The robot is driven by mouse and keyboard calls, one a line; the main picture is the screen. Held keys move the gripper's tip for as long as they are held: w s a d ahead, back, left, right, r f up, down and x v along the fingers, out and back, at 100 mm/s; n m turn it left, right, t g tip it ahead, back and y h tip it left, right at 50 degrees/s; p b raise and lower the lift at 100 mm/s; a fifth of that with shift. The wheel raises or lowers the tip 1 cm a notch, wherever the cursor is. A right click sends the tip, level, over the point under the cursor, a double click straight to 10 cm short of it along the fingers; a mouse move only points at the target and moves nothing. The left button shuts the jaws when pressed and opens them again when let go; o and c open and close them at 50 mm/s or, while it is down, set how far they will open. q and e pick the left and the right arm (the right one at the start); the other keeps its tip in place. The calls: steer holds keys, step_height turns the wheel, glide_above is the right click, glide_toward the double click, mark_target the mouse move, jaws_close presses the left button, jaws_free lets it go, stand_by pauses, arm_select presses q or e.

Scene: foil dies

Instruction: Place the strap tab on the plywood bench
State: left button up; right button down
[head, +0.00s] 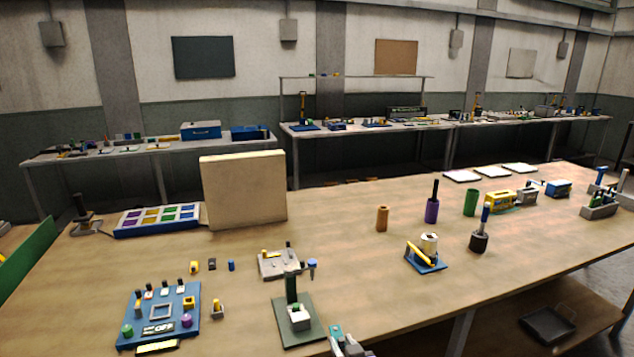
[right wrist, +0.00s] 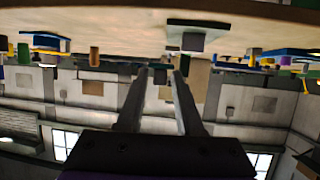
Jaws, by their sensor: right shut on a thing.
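The plywood bench (head: 365,285) fills the foreground with its pale wooden top. My right gripper (head: 340,337) shows only in part at the bottom edge of the head view, just right of a small press with a dark green base (head: 283,325). In the upside-down right wrist view my right gripper's two long fingers (right wrist: 164,73) are close together on a small dark thing, taken to be the strap tab. The tab's shape is too small and dark to make out. The bench top (right wrist: 110,25) lies along the top of that view. My left gripper is not in view.
A blue board with knobs (head: 160,314) is at front left, and a beige upright panel (head: 243,190) stands behind. A blue stand with a white roll (head: 427,250) and a black pot with a blue handle (head: 479,240) stand right. The middle front is bare.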

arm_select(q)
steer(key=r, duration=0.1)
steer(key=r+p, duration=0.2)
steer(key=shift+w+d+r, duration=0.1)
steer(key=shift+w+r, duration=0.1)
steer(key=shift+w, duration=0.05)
arm_select(e)
steer(key=s+d+f+m+h, duration=0.2)
steer(key=d+f, duration=0.6)
steer(key=d, duration=0.4)
steer(key=shift+s+f+h, duration=0.35)
steer(key=shift+s+h, duration=0.05)
steer(key=shift+s, duration=0.45)
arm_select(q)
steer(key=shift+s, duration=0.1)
arm_select(e)
steer(key=shift+s, duration=0.1)
